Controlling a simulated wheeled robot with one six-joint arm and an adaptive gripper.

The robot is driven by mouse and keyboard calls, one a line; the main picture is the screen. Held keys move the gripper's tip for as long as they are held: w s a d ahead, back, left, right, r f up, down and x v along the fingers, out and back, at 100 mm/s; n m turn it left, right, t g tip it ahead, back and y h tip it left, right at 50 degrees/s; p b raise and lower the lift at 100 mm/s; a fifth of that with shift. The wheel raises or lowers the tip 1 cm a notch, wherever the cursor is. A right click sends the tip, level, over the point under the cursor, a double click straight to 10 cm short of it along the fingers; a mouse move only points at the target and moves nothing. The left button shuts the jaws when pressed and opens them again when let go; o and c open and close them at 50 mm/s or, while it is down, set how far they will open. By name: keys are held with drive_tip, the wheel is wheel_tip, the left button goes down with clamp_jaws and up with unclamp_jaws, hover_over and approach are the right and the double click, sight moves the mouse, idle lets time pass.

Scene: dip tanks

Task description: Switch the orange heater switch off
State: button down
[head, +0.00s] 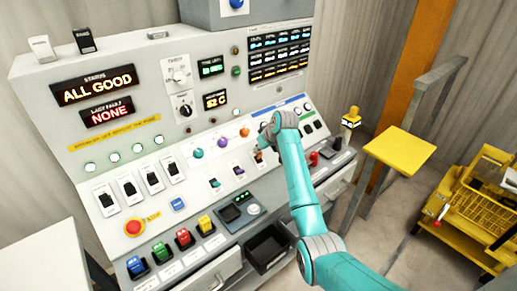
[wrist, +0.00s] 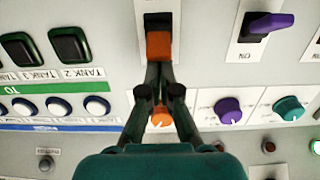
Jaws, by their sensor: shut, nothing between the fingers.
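The orange heater switch (wrist: 159,45) is a rocker lever on a white plate at the top middle of the wrist view. In the head view the switch (head: 259,156) is mostly hidden behind my wrist. My gripper (wrist: 160,74) is shut and empty, its fingertips together right at the lever's near edge. I cannot tell for sure whether they touch it. In the head view my gripper (head: 262,146) is over the right middle of the sloped panel. An ON label shows under the purple switch; the orange switch's label is hidden by my fingers, and its position is unclear.
A purple switch (wrist: 270,22) sits right of the orange one in the wrist view. Orange (wrist: 162,118), purple (wrist: 229,110) and teal (wrist: 289,108) knobs line up close by. Black tank buttons (wrist: 69,45) are at left. A red emergency button (head: 134,227) is at the panel's left.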

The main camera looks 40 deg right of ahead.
sight(261, 154)
drive_tip(key=shift+s, duration=0.1)
drive_tip(key=shift+s+f+t, duration=0.15)
drive_tip(key=shift+s+t, duration=0.3)
drive_tip(key=shift+t, duration=0.3)
drive_tip(key=shift+s+f+t, duration=0.15)
drive_tip(key=shift+s+t, duration=0.25)
drive_tip(key=shift+t, duration=0.35)
drive_tip(key=t, duration=0.1)
drive_tip(key=s+t, duration=0.1)
drive_tip(key=shift+s+f+t, duration=0.1)
drive_tip(key=shift+f+t, duration=0.2)
drive_tip(key=shift+t, duration=0.1)
drive_tip(key=shift+r, duration=0.2)
drive_tip(key=shift+w, duration=0.3)
drive_tip(key=shift+w, duration=0.65)
